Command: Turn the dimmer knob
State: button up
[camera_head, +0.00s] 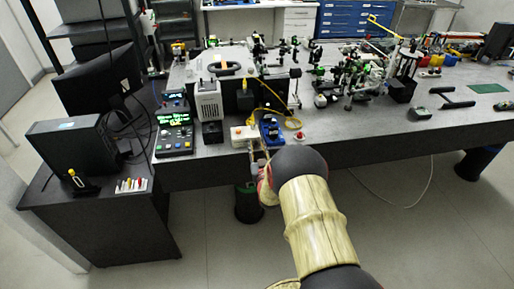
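A small white box (243,135) sits near the front edge of the bench, with a small dark spot on it that may be the dimmer knob. The knob itself is too small to make out surely. My arm reaches up from the bottom right. My gripper (254,150) is at the bench's front edge, just in front of and below the white box. It is small and partly hidden by my own wrist, so its fingers and any contact with the box cannot be made out.
A blue device (270,129) stands right of the white box, with a red button (299,136) beyond it. A control unit with a green display (174,133) and a grey instrument (208,101) stand to the left. Optics crowd the back. The bench front (352,128) at right is clear.

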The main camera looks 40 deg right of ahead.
jog(key=shift+c, duration=0.7)
grip_shut()
jog(key=m+b, duration=0.3)
jog(key=m, duration=0.2)
jog(key=shift+f+m, duration=0.15)
jog(key=shift+m, duration=0.15)
jog(key=shift+m+b, duration=1.2)
jog(key=shift+m, duration=0.9)
